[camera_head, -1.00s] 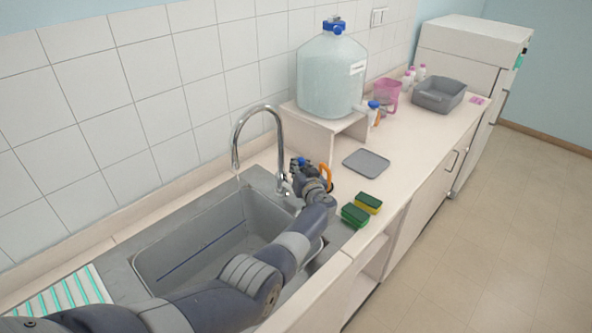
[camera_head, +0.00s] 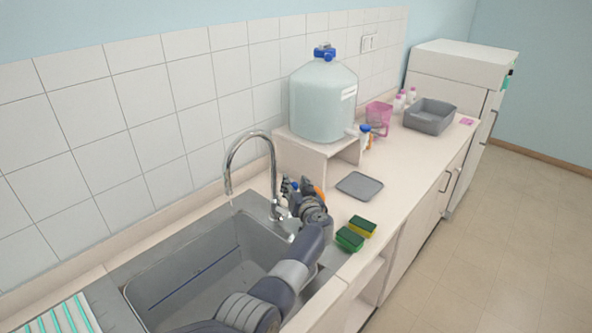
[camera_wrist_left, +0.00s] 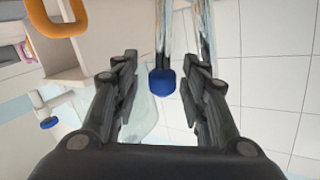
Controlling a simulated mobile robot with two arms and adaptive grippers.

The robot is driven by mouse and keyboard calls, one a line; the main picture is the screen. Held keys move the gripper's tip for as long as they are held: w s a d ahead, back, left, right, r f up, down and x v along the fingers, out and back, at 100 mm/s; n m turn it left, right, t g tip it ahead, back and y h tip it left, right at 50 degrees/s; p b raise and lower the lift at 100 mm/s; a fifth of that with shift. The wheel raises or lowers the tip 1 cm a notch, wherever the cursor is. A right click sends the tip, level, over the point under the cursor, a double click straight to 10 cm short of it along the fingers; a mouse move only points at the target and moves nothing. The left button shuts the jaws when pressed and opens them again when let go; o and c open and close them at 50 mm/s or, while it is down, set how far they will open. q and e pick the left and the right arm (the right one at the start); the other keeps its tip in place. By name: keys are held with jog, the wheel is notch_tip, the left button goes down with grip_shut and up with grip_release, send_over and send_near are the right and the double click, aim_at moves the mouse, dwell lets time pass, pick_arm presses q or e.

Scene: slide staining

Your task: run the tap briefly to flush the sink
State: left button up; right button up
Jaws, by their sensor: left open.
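The chrome tap (camera_head: 272,170) has a curved spout over the grey sink (camera_head: 150,290). A faint pale streak shows under the spout's mouth; I cannot tell for sure whether it is running water. My left gripper (camera_head: 287,190) is beside the tap's post, at the sink's far right corner. In the left wrist view the left gripper (camera_wrist_left: 160,62) is open, with a blue knob (camera_wrist_left: 161,83) at the end of a chrome part between its fingers. I see no grip on the knob. My right gripper is not in view.
A large water jug (camera_head: 322,100) stands on a small raised shelf (camera_head: 300,143) behind the gripper. An orange loop (camera_wrist_left: 57,17) is near the gripper. Sponges (camera_head: 350,239) and a grey tray (camera_head: 359,186) lie on the counter to the right. A striped rack (camera_head: 65,318) is at left.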

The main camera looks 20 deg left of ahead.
pick_arm(q)
jog(key=r, duration=0.7)
jog(key=shift+d+r, duration=0.2)
jog(key=shift+r, duration=0.05)
jog(key=shift+c, duration=0.5)
